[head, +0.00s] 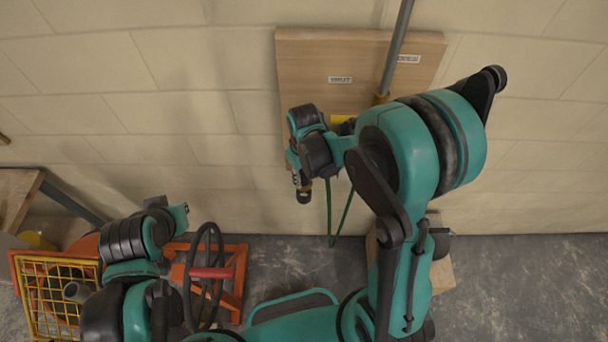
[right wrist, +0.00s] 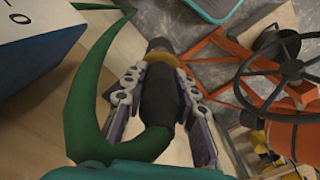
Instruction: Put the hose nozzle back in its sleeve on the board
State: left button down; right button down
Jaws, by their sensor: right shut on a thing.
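My right gripper (head: 301,180) is shut on the hose nozzle, in front of the lower left of the wooden board (head: 310,55). In the right wrist view, the two fingers of the gripper (right wrist: 158,80) lie on either side of the nozzle's black body (right wrist: 158,100). The nozzle has a yellow ring (right wrist: 160,60) and a dark tip beyond the fingers. In the head view the nozzle's tip (head: 304,196) points down. A green hose (right wrist: 85,110) curves from the nozzle, and a loop of it (head: 331,225) hangs below the board. I cannot make out the sleeve. My left gripper's fingers do not show.
Two small labels (head: 340,79) are on the board. A grey pole (head: 397,48) crosses its right side. An orange frame (head: 232,284) with a dark wheel and a yellow wire basket (head: 55,290) stand at the lower left. Bare floor (head: 285,262) lies below the board.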

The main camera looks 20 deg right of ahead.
jog(key=shift+f+b, duration=0.35)
jog(key=shift+b, duration=0.25)
dwell(1.1)
jog(key=shift+f, duration=0.15)
jog(key=shift+f+b, duration=0.95)
jog(key=shift+b, duration=0.1)
jog(key=shift+f, duration=0.2)
jog(key=shift+f+b, duration=0.5)
jog(key=shift+b, duration=0.25)
jog(key=c, duration=1.1)
grip_release()
jog(key=shift+r, duration=0.15)
